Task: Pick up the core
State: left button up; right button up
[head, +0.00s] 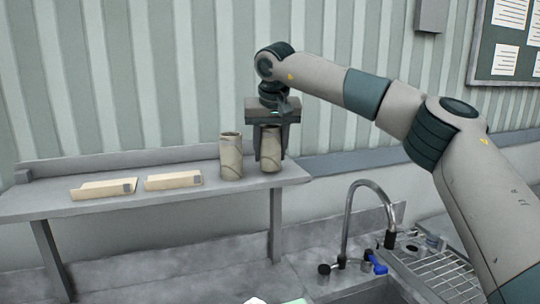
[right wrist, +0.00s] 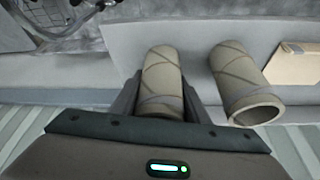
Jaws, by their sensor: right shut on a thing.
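Two tan cardboard cores stand upright near the right end of the grey shelf. My right gripper (head: 270,145) comes down from above over the right-hand core (head: 270,160) and is shut on it, one finger on each side. In the right wrist view this core (right wrist: 162,85) sits between the two fingers (right wrist: 162,103). The other core (head: 231,157) stands just to its left, apart from it, and shows in the right wrist view (right wrist: 243,85) with its open end visible. I cannot tell whether the gripped core touches the shelf. My left gripper is not in view.
The shelf (head: 40,202) also holds two flat tan packets, one at left (head: 100,189) and one nearer the cores (head: 172,181). A sink with a curved tap (head: 352,215) and a wire rack (head: 440,268) lies below right. The ribbed wall is close behind the shelf.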

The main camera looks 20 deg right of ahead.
aim_at(271, 138)
notch_tip(271, 138, up, 3)
jog(key=shift+s+d+r+b, duration=0.1)
jog(key=shift+b, duration=0.5)
jog(key=s+d+r+b, duration=0.3)
jog(key=s+d+r, duration=0.3)
jog(key=s+d, duration=0.1)
jog(key=shift+s+d+r, duration=0.15)
jog(key=shift+d+r, duration=0.2)
jog(key=shift+d, duration=0.55)
